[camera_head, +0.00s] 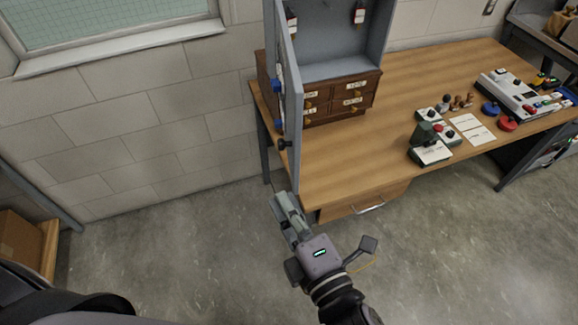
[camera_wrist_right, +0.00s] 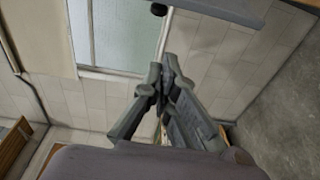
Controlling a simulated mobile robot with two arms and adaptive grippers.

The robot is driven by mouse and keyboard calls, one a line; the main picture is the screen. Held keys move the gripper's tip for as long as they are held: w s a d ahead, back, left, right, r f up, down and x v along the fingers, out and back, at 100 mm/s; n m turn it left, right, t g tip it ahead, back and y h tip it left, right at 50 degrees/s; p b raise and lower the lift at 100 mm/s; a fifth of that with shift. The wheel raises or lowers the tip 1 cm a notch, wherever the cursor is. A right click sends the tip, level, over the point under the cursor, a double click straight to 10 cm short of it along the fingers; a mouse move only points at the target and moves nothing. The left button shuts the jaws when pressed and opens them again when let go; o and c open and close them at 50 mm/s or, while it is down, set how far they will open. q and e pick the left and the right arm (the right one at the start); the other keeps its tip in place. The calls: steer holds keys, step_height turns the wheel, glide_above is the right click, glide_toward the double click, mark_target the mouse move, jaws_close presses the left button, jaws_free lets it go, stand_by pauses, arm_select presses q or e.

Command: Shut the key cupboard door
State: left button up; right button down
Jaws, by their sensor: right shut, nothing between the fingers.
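The grey key cupboard (camera_head: 341,68) stands above the desk with its inside showing, and red-tagged keys hang in it. Its door (camera_head: 293,112) is open, swung out towards me and seen nearly edge-on, with a dark knob near its lower part. My right gripper (camera_head: 280,200) is shut and empty, just below and beside the door's lower end; I cannot tell whether it touches. In the right wrist view the shut fingers (camera_wrist_right: 166,72) show in the middle, with a grey panel edge, likely the door (camera_wrist_right: 215,10), above them. My left gripper is not in view.
A small wooden drawer cabinet (camera_head: 345,97) sits on the wooden desk (camera_head: 400,125) under the cupboard. Stamps, cards and a control box (camera_head: 513,95) lie at the right. A window (camera_head: 110,25) is in the left wall.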

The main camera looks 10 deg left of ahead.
steer(key=r+p+x, duration=0.2)
steer(key=p+x, duration=0.2)
steer(key=x, duration=0.5)
steer(key=d, duration=0.1)
steer(key=w+d+p, duration=0.1)
steer(key=d, duration=0.1)
steer(key=shift+w+d+f, duration=0.1)
steer(key=shift+w+d, duration=0.05)
steer(key=shift+d, duration=0.1)
steer(key=shift+a, duration=0.1)
